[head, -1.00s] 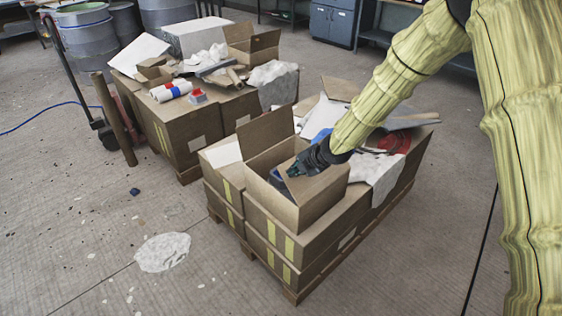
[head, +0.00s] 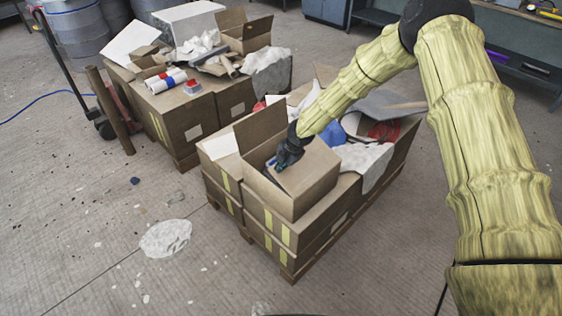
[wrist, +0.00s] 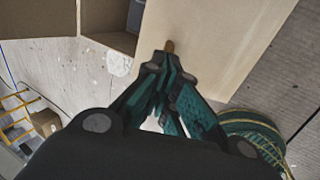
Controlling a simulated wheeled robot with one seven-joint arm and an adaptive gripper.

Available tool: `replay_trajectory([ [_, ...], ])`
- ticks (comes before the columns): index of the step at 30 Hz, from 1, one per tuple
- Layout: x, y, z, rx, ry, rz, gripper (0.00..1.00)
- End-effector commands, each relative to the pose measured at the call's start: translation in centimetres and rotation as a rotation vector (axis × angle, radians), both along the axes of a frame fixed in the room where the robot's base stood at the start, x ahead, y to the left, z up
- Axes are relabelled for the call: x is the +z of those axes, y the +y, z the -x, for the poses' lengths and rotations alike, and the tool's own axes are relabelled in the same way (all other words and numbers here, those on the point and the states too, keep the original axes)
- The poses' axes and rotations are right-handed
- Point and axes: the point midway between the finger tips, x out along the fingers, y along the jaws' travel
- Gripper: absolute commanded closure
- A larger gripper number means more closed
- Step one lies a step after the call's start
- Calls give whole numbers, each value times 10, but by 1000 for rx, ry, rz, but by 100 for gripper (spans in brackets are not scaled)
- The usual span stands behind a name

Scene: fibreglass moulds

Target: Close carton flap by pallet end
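The open carton (head: 292,203) sits on top of the stack at the near end of the front pallet. Its left-rear flap (head: 262,130) stands upright. A pale right-hand flap (head: 312,170) lies nearly flat over part of the opening; it fills the upper right of the wrist view (wrist: 215,40). My gripper (head: 278,165) is at this flap's inner edge, above the opening. In the wrist view my gripper (wrist: 170,65) has its fingertips together, with a small brown piece just beyond them. I cannot tell whether they pinch anything. Something blue shows inside the carton.
Plastic sheeting, a grey board (head: 385,105) and a red coil (head: 384,131) lie behind the carton. Floor in front is mostly clear, with a white patch (head: 166,238).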

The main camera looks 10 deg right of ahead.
Motion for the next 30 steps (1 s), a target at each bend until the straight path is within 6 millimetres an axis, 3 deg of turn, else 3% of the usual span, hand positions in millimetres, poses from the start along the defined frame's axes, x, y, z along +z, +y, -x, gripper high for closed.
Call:
replay_trajectory([
  [16, -32, 9, -16, -4, -1, 0, 100],
  [30, -38, 12, -19, -5, -1, -2, 100],
])
